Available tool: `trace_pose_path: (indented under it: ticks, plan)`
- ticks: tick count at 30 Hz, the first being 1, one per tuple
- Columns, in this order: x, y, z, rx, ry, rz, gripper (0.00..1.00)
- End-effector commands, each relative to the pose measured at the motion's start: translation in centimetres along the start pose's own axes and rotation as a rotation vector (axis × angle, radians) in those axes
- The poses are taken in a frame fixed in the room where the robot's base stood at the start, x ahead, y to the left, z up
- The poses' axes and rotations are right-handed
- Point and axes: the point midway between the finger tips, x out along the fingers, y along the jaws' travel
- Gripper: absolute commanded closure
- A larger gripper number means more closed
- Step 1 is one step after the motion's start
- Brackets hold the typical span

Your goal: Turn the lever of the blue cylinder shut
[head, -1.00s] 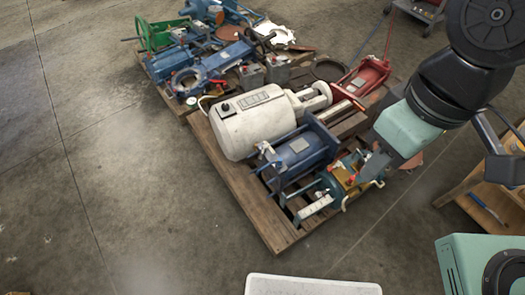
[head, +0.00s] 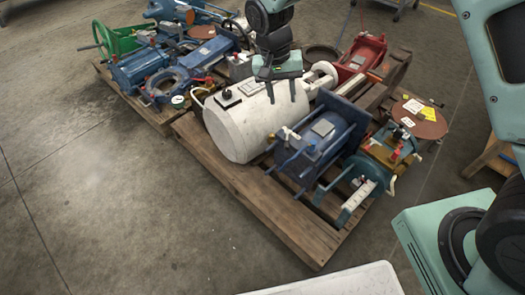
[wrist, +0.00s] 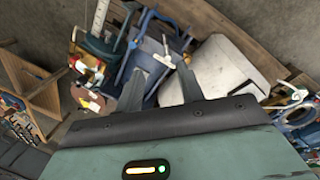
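The blue cylinder (head: 318,146) lies on the pallet between the white tank and a teal-ended cylinder. A small pale lever (head: 291,133) shows at its upper left side. In the wrist view the blue cylinder (wrist: 147,58) is beyond the fingers, with a pale lever-like piece (wrist: 165,54) just past the gap between them. My gripper (head: 282,97) points down and appears in front of the white tank, up and left of the lever in the head view. Its fingers (wrist: 158,82) stand apart with nothing between them. Contact with the lever is not visible.
The white tank (head: 240,125) lies close beside the blue cylinder. The teal-ended cylinder (head: 385,158) is on its other side. The wooden pallet (head: 265,205) carries these, with a red part (head: 362,55) behind. Blue machinery (head: 140,68) crowds the far pallet. The floor at left is clear.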

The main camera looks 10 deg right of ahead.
Motion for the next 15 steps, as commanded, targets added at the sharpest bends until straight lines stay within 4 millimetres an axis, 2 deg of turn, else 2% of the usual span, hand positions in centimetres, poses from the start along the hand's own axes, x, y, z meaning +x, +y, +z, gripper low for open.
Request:
trace_pose_path:
  ticks: [1,4,10,15]
  plan:
    - [1.8,-0.2,-0.8,0.019,0.004,0.013,0.62]
    - [2.8,-0.1,-1.6,0.046,0.01,0.027,0.62]
    - [4.5,0.1,-1.9,0.055,0.011,0.032,0.62]
    - [7.8,0.2,-1.8,0.054,0.009,0.033,0.62]
